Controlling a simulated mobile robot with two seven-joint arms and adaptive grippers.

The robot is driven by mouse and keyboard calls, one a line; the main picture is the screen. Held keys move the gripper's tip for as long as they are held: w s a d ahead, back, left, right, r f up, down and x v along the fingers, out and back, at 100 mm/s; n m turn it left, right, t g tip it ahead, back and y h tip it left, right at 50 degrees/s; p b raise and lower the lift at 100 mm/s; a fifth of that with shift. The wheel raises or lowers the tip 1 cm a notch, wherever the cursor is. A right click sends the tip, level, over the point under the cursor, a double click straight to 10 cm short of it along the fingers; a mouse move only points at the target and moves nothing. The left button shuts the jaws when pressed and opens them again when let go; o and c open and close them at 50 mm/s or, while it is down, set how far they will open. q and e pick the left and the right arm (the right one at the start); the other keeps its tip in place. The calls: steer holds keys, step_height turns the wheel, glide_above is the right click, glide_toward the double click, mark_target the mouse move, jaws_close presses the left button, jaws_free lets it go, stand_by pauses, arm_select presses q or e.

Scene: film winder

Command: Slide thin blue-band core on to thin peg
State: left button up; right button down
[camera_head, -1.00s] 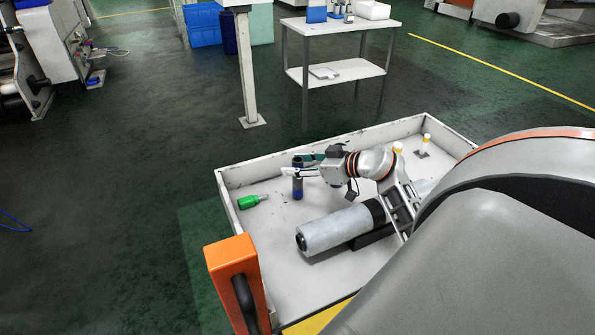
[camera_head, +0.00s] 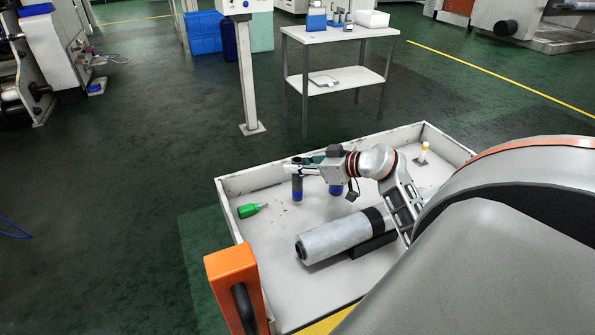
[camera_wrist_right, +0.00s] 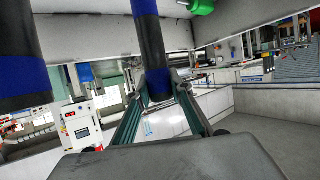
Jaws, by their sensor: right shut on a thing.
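My right gripper (camera_head: 300,168) is shut on a slim dark core (camera_head: 297,186) with a blue band near its lower end. The core is roughly upright over the tray, between the fingers in the right wrist view (camera_wrist_right: 151,45). I cannot tell whether its bottom touches the tray. A second blue-banded core (camera_head: 336,190) stands just right of it, partly behind my gripper, and looms large at the left of the wrist view (camera_wrist_right: 20,50). A white peg with a yellow band (camera_head: 423,153) stands at the tray's far right. My left gripper is not in view.
The white tray (camera_head: 262,178) has raised walls. A grey roll (camera_head: 335,236) lies on a black support in front of my right arm. A green-handled screwdriver (camera_head: 249,210) lies at left. An orange block with a black handle (camera_head: 232,270) stands at the near-left corner.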

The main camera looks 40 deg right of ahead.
step_height(320, 180, up, 17)
steer(key=p, duration=0.2)
steer(key=shift+r, duration=0.1)
stand_by(0.3)
steer(key=c, duration=2.4)
jaws_free()
jaws_close()
steer(key=shift+s, duration=0.1)
